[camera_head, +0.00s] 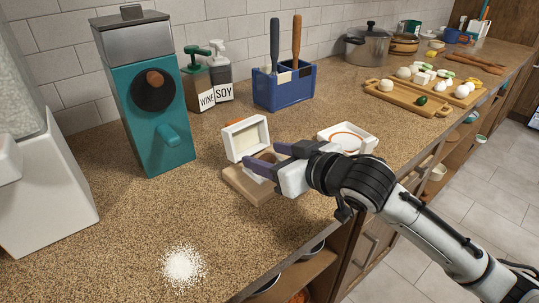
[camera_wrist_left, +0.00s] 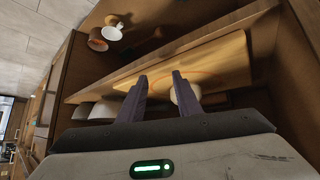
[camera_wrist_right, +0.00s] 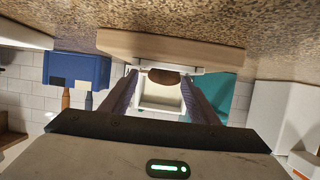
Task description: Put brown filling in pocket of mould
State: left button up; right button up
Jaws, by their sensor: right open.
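The white mould stands open on a wooden board (camera_head: 248,187); its raised half (camera_head: 245,138) faces the robot side. In the right wrist view the raised half (camera_wrist_right: 160,102) shows behind the brown filling (camera_wrist_right: 163,77), a rounded lump at the mould's lower part. My right gripper (camera_head: 264,160) is open, its fingers either side of the filling in that view. Whether the filling touches the mould's pocket or a finger, I cannot tell; the fingers partly hide it in the head view. My left gripper (camera_wrist_left: 160,76) is open and empty, facing a shelf below the counter.
A white tray with an orange ring (camera_head: 347,138) stands just behind my right wrist. A teal machine (camera_head: 148,125), a blue utensil holder (camera_head: 284,88) and bottles (camera_head: 196,82) stand at the back. White powder (camera_head: 184,266) lies at the front. The counter left of the board is clear.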

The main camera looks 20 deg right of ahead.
jog(key=shift+s+a+f, duration=0.15)
jog(key=shift+f, duration=0.35)
jog(key=shift+s+a+f, duration=0.1)
jog(key=shift+s+f, duration=0.05)
jog(key=shift+f, duration=0.3)
jog(key=shift+r, duration=0.2)
jog(key=v, duration=0.5)
jog(key=r+v, duration=0.1)
jog(key=v, duration=0.2)
jog(key=shift+w+r, duration=0.1)
jog(key=shift+w, duration=0.15)
jog(key=shift+s+d+r+p, duration=0.25)
jog(key=shift+s+r+p, duration=0.3)
jog(key=shift+s+p, duration=0.1)
jog(key=r+p, duration=0.1)
jog(key=p, duration=0.3)
jog(key=shift+s+d+p, duration=0.25)
jog(key=shift+s+p, duration=0.05)
jog(key=shift+s, duration=0.1)
jog(key=s+p, duration=0.1)
jog(key=p, duration=0.1)
jog(key=shift+s+d+p, duration=0.15)
jog(key=shift+d+p, duration=0.05)
jog(key=shift+p, duration=0.1)
